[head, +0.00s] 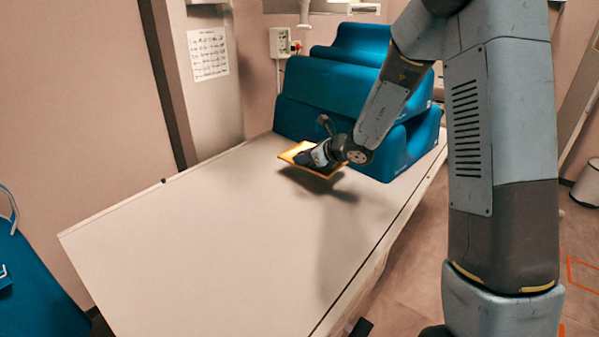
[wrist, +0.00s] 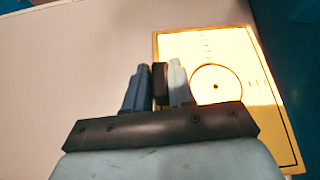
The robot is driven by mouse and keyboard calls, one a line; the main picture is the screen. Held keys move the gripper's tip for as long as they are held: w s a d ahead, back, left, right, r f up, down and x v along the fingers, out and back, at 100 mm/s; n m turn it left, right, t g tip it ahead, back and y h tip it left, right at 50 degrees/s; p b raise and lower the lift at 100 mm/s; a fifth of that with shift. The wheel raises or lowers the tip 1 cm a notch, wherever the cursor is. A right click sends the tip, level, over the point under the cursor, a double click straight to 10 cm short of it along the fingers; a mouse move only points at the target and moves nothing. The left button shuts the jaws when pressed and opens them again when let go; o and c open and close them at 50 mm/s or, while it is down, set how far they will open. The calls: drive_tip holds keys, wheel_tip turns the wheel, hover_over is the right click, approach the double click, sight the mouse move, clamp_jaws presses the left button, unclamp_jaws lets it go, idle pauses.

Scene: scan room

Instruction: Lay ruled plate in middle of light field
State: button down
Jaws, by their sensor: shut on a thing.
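The ruled plate (wrist: 215,50) is a bright yellow square with dark edges, a printed circle, a centre dot and ruled marks. In the head view the plate (head: 290,153) is at the far part of the table, before the blue cushions. My gripper (wrist: 158,80) is shut on a dark block at the plate's left edge in the wrist view. In the head view my gripper (head: 320,154) covers part of the plate. A shadow below suggests the plate is slightly above the table. I cannot make out a separate light field on the tabletop.
The pale table (head: 220,240) is clear in front of the plate. Blue cushions (head: 320,95) are stacked at its far end, close to my gripper. A wall box (head: 282,43) and a posted sheet (head: 208,54) are behind. A bin (head: 587,185) stands at the right.

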sight(326, 171)
drive_tip(key=w+f, duration=0.1)
drive_tip(key=w+a+f, duration=0.1)
drive_tip(key=f, duration=0.1)
drive_tip(key=shift+w+a+f, duration=0.35)
drive_tip(key=shift+w+f, duration=0.05)
drive_tip(key=shift+w+a+f, duration=0.1)
drive_tip(key=shift+f, duration=0.3)
wheel_tip(326, 171, down, 3)
drive_tip(key=shift+r, duration=0.2)
drive_tip(key=c, duration=1)
unclamp_jaws()
drive_tip(key=shift+o, duration=0.2)
drive_tip(key=v, duration=1.2)
drive_tip(key=shift+r, duration=0.1)
